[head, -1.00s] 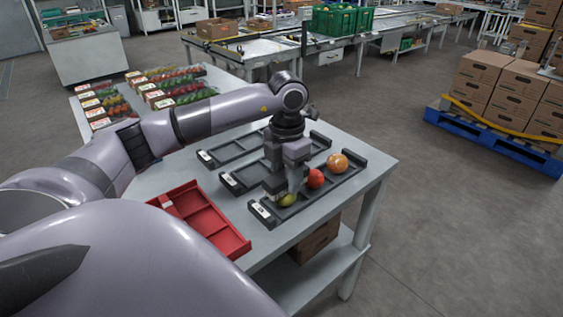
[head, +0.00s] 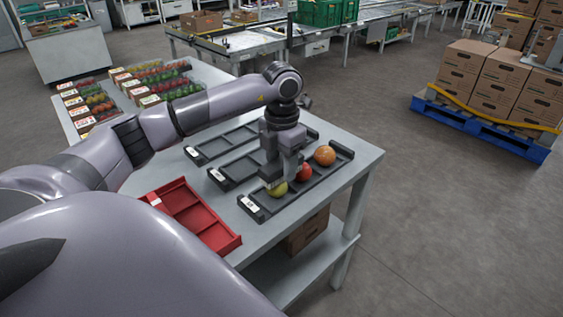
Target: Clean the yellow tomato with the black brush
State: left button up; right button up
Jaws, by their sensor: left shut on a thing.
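My left gripper (head: 278,182) reaches down over the near black tray (head: 324,177) and is shut on the yellow tomato (head: 279,191), whose greenish-yellow lower part shows below the fingers. It is hard to tell how far the tomato is above the tray floor. A red tomato (head: 305,173) sits just right of the gripper, partly hidden by it. An orange tomato (head: 325,155) is at the tray's far right end. I cannot make out the black brush. My right gripper is not in view.
A red divided tray (head: 222,244) lies at the table's near left. Two more dark trays (head: 197,155) lie behind the near one. Boxes of produce (head: 150,100) stand at the back left. A blue pallet (head: 480,128) with cartons stands beyond clear floor on the right.

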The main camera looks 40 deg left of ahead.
pick_arm(q)
jog(key=shift+r+p, duration=2.1)
jog(key=shift+r, duration=0.8)
jog(key=f+b, duration=0.1)
jog(key=f, duration=0.1)
jog(key=s+f+b, duration=0.1)
jog(key=f+b, duration=0.1)
jog(key=shift+s+a, duration=0.1)
jog(key=shift+s, duration=0.1)
jog(key=shift+s+f+b, duration=0.4)
jog(key=shift+f+b, duration=0.05)
jog(key=shift+f, duration=0.3)
jog(key=shift+f+b, duration=0.3)
jog(key=shift+f, duration=0.15)
jog(key=shift+w, duration=1.05)
